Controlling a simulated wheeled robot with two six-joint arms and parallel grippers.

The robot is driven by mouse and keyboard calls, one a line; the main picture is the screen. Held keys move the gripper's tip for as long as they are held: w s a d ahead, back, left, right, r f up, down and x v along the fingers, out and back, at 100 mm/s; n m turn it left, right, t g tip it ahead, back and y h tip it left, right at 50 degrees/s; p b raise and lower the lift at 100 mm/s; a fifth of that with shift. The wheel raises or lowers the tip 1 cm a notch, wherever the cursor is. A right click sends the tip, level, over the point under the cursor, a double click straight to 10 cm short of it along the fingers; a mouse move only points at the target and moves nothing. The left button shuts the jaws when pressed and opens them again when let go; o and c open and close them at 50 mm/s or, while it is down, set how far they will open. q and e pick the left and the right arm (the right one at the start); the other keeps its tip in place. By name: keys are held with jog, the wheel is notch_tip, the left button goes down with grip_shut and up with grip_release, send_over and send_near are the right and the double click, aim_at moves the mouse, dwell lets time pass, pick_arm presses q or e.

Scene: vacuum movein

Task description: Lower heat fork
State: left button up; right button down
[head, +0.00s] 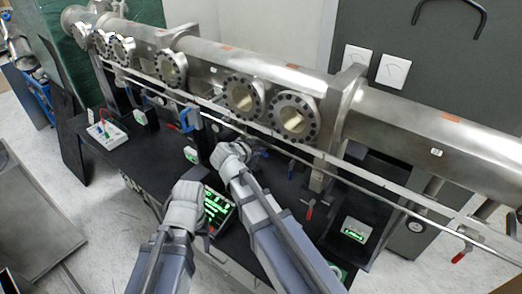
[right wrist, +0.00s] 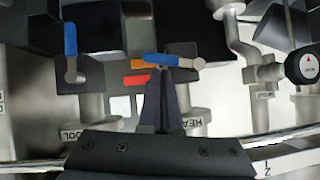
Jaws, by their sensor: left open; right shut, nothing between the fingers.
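A blue-handled lever (right wrist: 160,59) lies sideways across the middle of the right wrist view, its grey pivot at its right end. A label reading HEAT, upside down, is below it. I take this as the heat fork. My right gripper (right wrist: 165,70) is shut and empty, its fingertips right at the blue handle; I cannot tell whether they touch. In the head view my right gripper (head: 232,152) reaches under the steel tube, and the lever is hidden there. My left gripper (head: 186,188) is open, above a dark panel with green digits (head: 214,210).
A second blue lever (right wrist: 70,40) points up beside a COOL label (right wrist: 80,134). A gauge (right wrist: 303,66) is at the right. A steel tube (head: 210,62) with round flanges and a thin rail cross above the black table (head: 150,158). Red-handled valves (head: 309,212) hang to the right.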

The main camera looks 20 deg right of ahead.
jog(key=shift+s+d+f+m+t+y+b, duration=0.1)
jog(key=shift+d+f+m+t+y+b, duration=0.15)
jog(key=shift+f+m+t+b, duration=0.3)
